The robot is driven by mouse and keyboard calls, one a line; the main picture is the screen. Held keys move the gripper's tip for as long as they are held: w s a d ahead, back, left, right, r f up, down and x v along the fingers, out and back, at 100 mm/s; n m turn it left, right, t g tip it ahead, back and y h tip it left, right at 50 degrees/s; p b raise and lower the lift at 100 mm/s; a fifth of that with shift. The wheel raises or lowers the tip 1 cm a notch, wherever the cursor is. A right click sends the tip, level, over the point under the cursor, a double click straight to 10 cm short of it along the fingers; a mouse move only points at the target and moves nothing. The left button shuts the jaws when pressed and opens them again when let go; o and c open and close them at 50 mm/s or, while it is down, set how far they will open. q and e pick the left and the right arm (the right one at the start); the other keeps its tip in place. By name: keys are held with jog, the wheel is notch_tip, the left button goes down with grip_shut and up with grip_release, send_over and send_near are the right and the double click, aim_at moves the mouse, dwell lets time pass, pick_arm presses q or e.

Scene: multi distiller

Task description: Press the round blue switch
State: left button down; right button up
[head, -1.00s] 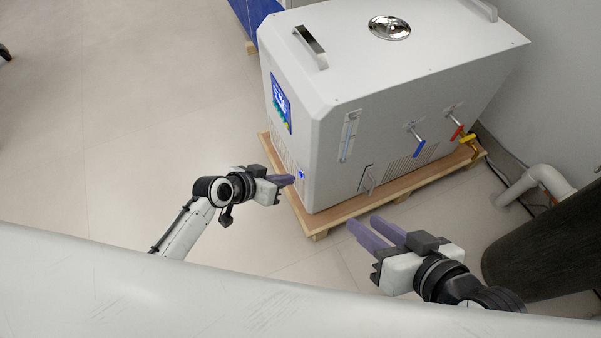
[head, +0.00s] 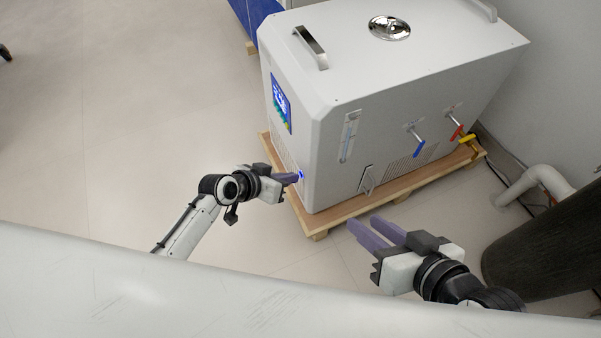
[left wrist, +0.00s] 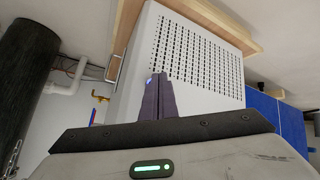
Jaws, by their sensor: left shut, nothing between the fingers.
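The round blue switch (head: 301,175) glows on the lower front of the white distiller (head: 400,110), near its corner. My left gripper (head: 296,178) is shut and empty, with its purple fingertips at the switch; I cannot tell whether they touch it. In the left wrist view the shut fingers (left wrist: 157,80) point at the white front panel, and a small blue bit of the switch (left wrist: 149,81) shows beside the tips, the rest hidden. My right gripper (head: 364,230) is open and empty, in front of the distiller's side.
The distiller stands on a wooden pallet (head: 318,232). Its side carries a blue-handled valve (head: 418,146), a red-handled valve (head: 457,132) and a small metal handle (head: 367,181). A dark cylinder (head: 545,255) and white pipe (head: 535,180) stand at the right.

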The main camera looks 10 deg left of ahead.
pick_arm(q)
jog(key=shift+w+d, duration=0.1)
dwell(0.3)
jog(key=shift+s+a, duration=0.4)
jog(key=shift+a, duration=0.1)
jog(key=s+a+p, duration=0.1)
jog(key=s+a, duration=0.2)
jog(key=a, duration=0.2)
jog(key=shift+s, duration=0.2)
dwell(0.6)
